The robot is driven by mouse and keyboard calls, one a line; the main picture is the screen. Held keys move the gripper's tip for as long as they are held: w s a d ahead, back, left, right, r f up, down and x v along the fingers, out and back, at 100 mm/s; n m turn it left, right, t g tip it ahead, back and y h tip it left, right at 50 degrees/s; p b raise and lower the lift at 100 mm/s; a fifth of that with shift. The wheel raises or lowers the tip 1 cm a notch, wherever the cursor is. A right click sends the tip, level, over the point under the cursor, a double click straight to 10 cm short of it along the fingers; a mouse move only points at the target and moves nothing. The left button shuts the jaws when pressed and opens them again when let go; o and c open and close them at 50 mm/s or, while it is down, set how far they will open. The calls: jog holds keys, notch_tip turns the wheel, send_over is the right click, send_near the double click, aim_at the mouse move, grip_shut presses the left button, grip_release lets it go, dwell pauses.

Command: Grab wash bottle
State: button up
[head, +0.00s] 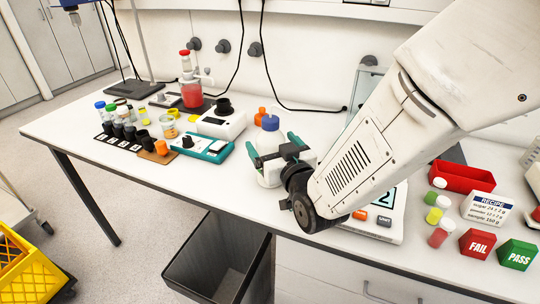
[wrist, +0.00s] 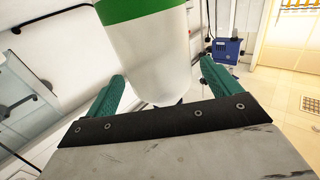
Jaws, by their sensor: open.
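The wash bottle (head: 269,142), white with a blue cap, stands upright on the white bench in the head view. In the wrist view the white bottle body (wrist: 150,60) with a green band fills the top middle. My gripper (head: 274,147) reaches in from the right at the bottle's height. Its two green fingers (wrist: 160,78) are open, one on each side of the bottle. I cannot tell whether either finger touches it. The bottle's cap is out of the wrist view, and my gripper hides part of its body in the head view.
A scale (head: 385,222) sits beneath my arm. A teal device (head: 202,147) and a white device (head: 222,122) stand left of the bottle. A red tray (head: 462,178), small jars, and FAIL (head: 477,243) and PASS (head: 517,254) blocks are right. A dark bin (head: 215,262) stands below the front edge.

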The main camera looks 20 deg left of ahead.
jog(key=x, duration=0.3)
jog(key=shift+a+r, duration=0.1)
jog(key=shift+r, duration=0.1)
jog(key=c, duration=1.4)
